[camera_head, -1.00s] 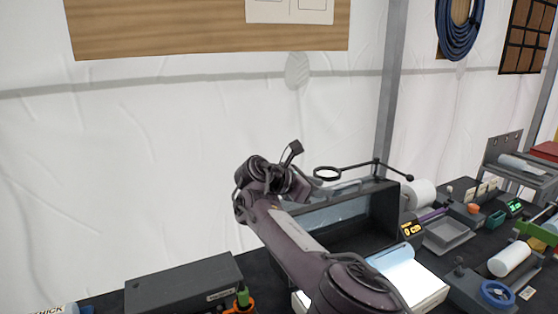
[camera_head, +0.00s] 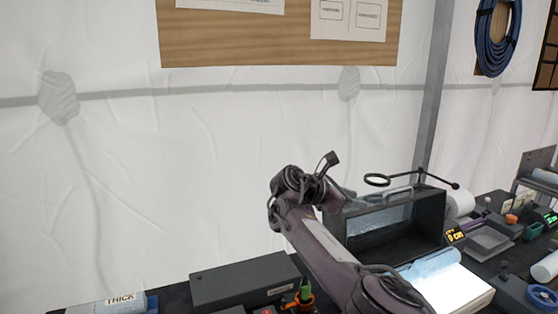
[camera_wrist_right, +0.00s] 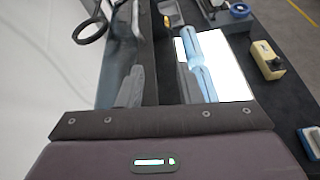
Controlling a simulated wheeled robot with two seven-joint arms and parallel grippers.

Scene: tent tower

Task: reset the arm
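My right arm reaches in from the lower right in the head view, and its gripper (camera_head: 318,192) is raised in front of the dark open-fronted box (camera_head: 436,212). Its fingers are mostly hidden there by the wrist. In the right wrist view the two grey fingers of this gripper (camera_wrist_right: 161,85) stand apart with nothing visible between them. The dark box and a bright white panel (camera_wrist_right: 235,80) with a blue translucent roll (camera_wrist_right: 203,75) on it lie beyond the fingers. My left gripper is in neither view.
A long dark case (camera_head: 245,283) and a white item labelled THICK (camera_head: 122,302) stand at the lower left. A grey tray (camera_head: 488,242) and small tools crowd the right. The white tent wall (camera_head: 200,180) is behind.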

